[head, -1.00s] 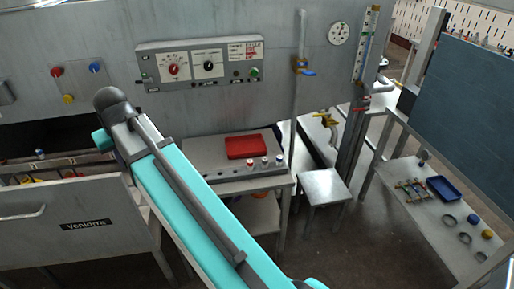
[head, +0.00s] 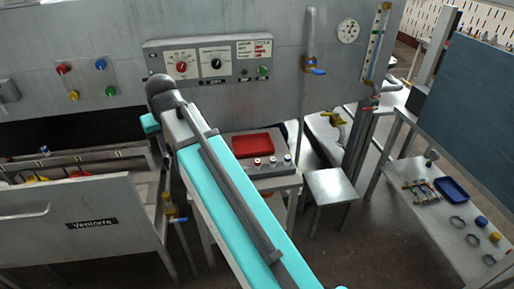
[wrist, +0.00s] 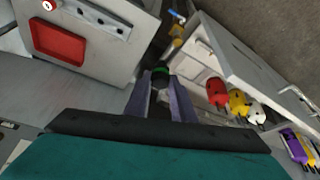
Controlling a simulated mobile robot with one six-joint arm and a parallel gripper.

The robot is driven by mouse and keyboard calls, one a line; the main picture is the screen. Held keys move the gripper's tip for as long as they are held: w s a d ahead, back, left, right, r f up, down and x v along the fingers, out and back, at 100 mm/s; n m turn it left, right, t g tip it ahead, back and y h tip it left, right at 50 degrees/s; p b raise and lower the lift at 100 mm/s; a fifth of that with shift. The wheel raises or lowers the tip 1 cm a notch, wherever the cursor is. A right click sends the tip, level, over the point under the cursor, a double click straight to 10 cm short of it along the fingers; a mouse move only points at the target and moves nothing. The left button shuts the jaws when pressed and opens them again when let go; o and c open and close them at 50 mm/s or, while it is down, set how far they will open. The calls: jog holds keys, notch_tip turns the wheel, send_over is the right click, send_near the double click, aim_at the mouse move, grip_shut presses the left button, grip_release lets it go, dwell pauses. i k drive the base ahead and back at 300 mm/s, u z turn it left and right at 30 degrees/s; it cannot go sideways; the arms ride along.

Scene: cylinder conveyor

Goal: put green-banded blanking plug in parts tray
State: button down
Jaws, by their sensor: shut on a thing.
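My gripper (wrist: 160,95) is shut on the green-banded blanking plug (wrist: 161,72), a dark piece with a green band between the fingertips in the wrist view. The grip is partly in shadow. In the head view my arm hides the gripper and the plug. A red tray (head: 253,144) lies on a metal bench to the right of my arm's upper end; it also shows at the upper left of the wrist view (wrist: 58,45), apart from the plug. A blue tray (head: 453,189) lies on the right-hand bench. The frames do not tell which is the parts tray.
A trough (wrist: 255,80) with red, yellow and white pieces lies right of the gripper in the wrist view. A yellow valve (head: 172,207) stands by the left cabinet. A stool (head: 329,185) stands between the benches.

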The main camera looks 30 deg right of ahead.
aim_at(262, 147)
jog(key=u, duration=0.05)
jog(key=i, duration=1)
jog(key=z, duration=0.05)
